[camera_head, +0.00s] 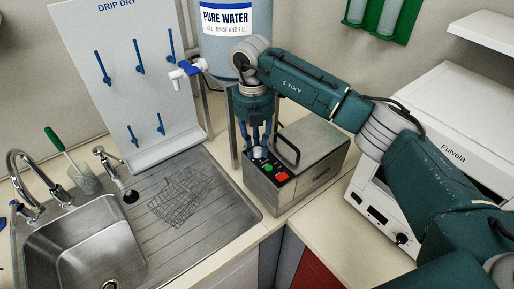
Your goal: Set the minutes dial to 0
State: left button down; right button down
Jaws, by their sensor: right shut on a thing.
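A grey metal box (314,150) with a black carrying handle stands on the counter right of the sink. Its front panel carries a green button (268,168), a red button (282,176) and a small dark display. My right gripper (258,152) points down at the back left of this panel, with its fingers shut on the minutes dial. The fingers hide the dial, so its setting cannot be read. My left gripper is not in view.
A steel sink (165,217) with a wire rack (180,195) lies to the left. A drip-dry pegboard (125,60) and a pure water tank (228,45) stand behind. A white Fulvela machine (440,110) is at the right, partly behind my right arm.

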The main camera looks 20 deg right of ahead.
jog(key=n+b, duration=0.3)
jog(key=n, duration=0.1)
jog(key=shift+f+b, duration=0.1)
jog(key=shift+b, duration=0.2)
jog(key=shift+r+n+b, duration=0.2)
jog(key=shift+n+b, duration=1)
jog(key=shift+n, duration=0.7)
jog(key=c, duration=1.7)
grip_release()
